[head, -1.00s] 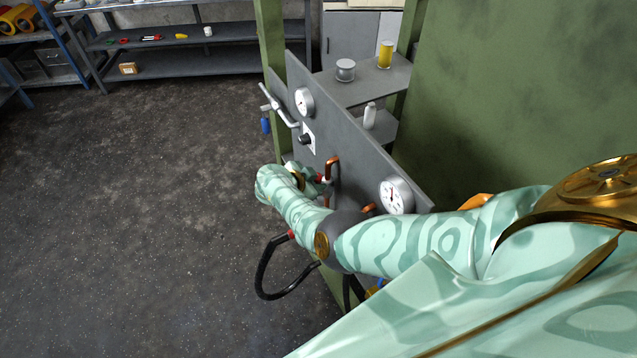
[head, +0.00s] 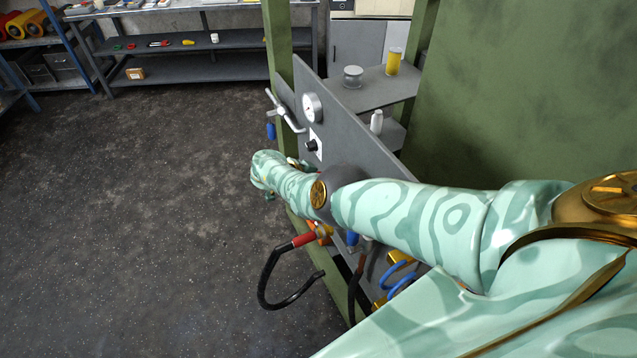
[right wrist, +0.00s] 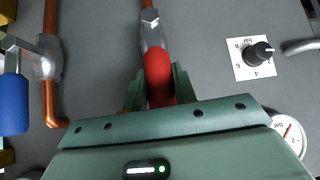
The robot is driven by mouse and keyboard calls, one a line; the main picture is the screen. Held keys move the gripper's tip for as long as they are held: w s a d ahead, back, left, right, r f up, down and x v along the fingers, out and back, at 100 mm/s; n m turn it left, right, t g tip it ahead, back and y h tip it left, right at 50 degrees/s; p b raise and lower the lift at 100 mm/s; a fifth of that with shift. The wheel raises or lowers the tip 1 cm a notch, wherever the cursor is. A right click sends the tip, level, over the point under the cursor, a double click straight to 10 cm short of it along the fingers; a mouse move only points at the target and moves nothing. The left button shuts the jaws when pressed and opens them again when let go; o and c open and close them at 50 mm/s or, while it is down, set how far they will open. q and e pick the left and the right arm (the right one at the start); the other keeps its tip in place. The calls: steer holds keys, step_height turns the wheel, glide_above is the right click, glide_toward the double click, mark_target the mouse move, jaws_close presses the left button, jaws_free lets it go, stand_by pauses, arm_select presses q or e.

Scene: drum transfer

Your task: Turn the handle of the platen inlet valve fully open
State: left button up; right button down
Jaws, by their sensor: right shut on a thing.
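In the right wrist view a red valve handle (right wrist: 158,78) extends from a silver valve body (right wrist: 151,35) below a copper pipe (right wrist: 149,4). The handle lies roughly in line with that pipe. My right gripper (right wrist: 157,90) has its green fingers on both sides of the red handle and is shut on it. In the head view my right arm reaches left across the grey panel (head: 350,125). The arm hides the valve there, and I cannot make out the fingers. No label names the valve. My left gripper is not in view.
A blue handle (right wrist: 13,105) and another copper pipe (right wrist: 50,95) are at left in the wrist view. A black knob (right wrist: 258,52) and a gauge (right wrist: 290,132) are at right. A black hose (head: 268,283) hangs below my arm. Open floor (head: 130,200) lies left.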

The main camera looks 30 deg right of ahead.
steer(key=c, duration=1.1)
jaws_free()
steer(key=shift+w+d+f, duration=0.1)
steer(key=shift+w, duration=0.05)
steer(key=shift+p+v, duration=3.8)
steer(key=shift+v, duration=4.4)
